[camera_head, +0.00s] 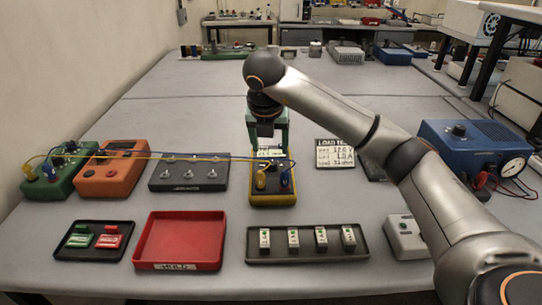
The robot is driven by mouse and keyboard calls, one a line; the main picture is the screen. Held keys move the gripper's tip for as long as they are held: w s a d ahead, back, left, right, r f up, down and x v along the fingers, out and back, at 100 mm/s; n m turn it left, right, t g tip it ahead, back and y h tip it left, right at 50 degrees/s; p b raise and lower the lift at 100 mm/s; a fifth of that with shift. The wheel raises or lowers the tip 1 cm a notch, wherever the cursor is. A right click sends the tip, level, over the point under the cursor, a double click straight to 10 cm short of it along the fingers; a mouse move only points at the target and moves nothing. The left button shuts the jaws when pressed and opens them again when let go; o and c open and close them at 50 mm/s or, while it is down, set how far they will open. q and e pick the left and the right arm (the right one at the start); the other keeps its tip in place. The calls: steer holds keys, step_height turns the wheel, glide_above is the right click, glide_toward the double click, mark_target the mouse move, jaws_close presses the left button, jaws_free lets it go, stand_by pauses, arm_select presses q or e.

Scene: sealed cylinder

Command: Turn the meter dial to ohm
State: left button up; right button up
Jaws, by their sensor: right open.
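The meter (272,200) is a yellow and dark box in the middle of the table, with a yellow plug (260,180) and a blue plug (285,178) in its front part. Its small pale display (269,153) shows at its far end. My right gripper (268,146) points down over the far end of the meter. It is open, with nothing seen between its fingers. I cannot make out the dial or its setting; the gripper and plugs crowd that area. My left gripper is not in view.
A blue supply (450,148) stands right.

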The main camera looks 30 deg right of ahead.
steer(key=v, duration=0.5)
steer(key=shift+s+a+r+p, duration=0.1)
steer(key=shift+r+p, duration=0.25)
steer(key=shift+p, duration=0.05)
steer(key=shift+f, duration=0.1)
